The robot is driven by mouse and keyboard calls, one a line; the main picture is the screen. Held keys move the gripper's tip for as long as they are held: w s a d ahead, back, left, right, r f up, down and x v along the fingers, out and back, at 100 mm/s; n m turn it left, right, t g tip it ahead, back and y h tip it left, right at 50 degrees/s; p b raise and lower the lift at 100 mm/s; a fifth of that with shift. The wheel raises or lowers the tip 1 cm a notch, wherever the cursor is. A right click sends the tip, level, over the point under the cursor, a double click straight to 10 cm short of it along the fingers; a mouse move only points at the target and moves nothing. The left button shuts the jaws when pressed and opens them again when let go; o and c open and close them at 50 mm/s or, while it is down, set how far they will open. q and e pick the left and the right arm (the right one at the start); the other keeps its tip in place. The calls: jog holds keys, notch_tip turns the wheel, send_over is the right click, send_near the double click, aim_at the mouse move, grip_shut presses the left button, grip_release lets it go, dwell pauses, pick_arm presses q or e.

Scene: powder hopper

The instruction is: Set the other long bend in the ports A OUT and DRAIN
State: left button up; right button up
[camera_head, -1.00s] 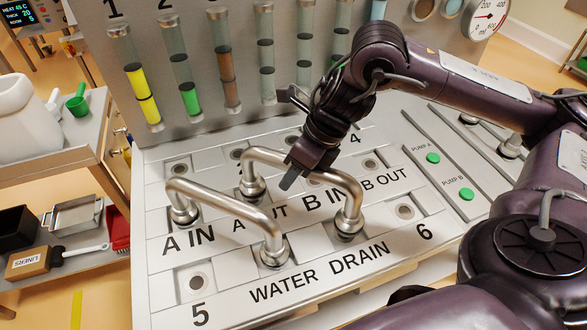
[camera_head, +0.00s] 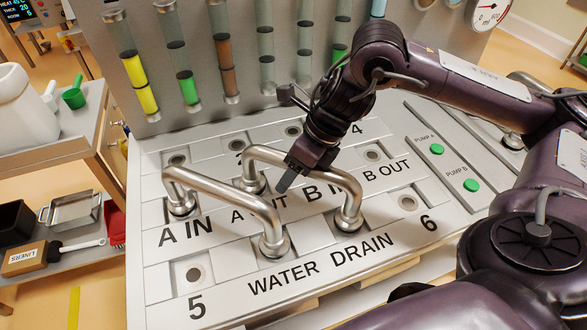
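A shiny long bend spans from the A OUT port to the DRAIN port (camera_head: 346,200). Its collared ends stand at those ports; I cannot tell whether they are fully seated. A second long bend (camera_head: 225,193) in front of it runs from A IN to WATER. My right gripper (camera_head: 286,180) is at the middle of the A OUT–DRAIN bend, pointing down and left. One grey finger shows across the bar; the other is hidden, so I cannot tell whether it grips the bar. My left gripper is not in view.
The port panel (camera_head: 165,240) has open ports, including one by 5 (camera_head: 194,273) and one by 6 (camera_head: 408,203). Glass tubes (camera_head: 138,75) stand behind it. Green pump buttons (camera_head: 437,149) are to the right. A cart (camera_head: 85,150) stands at left.

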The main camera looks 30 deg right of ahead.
jog(key=p+v, duration=0.1)
jog(key=v, duration=0.6)
jog(key=shift+r, duration=0.1)
jog(key=shift+s+d+r+p, duration=0.1)
jog(key=shift+r+p, duration=0.2)
jog(key=shift+p, duration=0.05)
dwell(0.4)
